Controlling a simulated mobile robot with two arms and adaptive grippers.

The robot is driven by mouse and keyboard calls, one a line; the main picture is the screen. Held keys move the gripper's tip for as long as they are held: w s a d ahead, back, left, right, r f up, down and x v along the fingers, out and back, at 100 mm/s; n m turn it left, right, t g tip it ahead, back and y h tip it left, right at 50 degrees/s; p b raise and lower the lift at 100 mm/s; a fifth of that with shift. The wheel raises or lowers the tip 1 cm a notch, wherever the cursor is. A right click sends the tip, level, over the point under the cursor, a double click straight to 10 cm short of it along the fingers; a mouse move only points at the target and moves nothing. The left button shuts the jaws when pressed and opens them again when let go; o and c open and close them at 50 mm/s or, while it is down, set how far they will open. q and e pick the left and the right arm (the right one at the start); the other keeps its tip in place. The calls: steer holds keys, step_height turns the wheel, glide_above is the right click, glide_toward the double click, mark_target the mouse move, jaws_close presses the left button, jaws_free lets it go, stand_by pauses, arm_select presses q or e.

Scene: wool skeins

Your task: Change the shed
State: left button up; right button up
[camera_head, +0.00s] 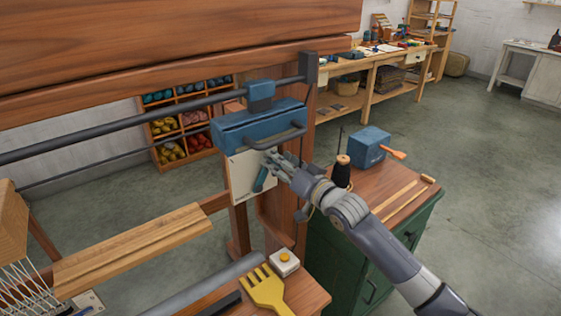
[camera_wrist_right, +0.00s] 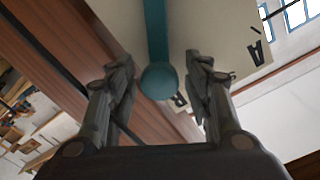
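A cream panel (camera_head: 239,178) hangs below a blue housing (camera_head: 235,130) on the loom's right side. A teal lever (camera_head: 261,181) with a round knob is in front of the panel. In the right wrist view the teal lever (camera_wrist_right: 156,35) runs down the panel (camera_wrist_right: 215,30), which bears a letter A and another, partly hidden mark. My right gripper (camera_head: 270,165) is at the lever. In the wrist view its fingers (camera_wrist_right: 158,78) are open, one on each side of the knob, with gaps visible. My left gripper is not in view.
Dark rails (camera_head: 150,121) and wooden beams (camera_head: 140,248) cross the loom. A yellow comb (camera_head: 265,290) and a white box with a yellow button (camera_head: 284,262) lie on its near ledge. A green cabinet (camera_head: 335,262) holds a blue box (camera_head: 369,147) and a dark spool (camera_head: 342,173).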

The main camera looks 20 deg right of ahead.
jaws_close()
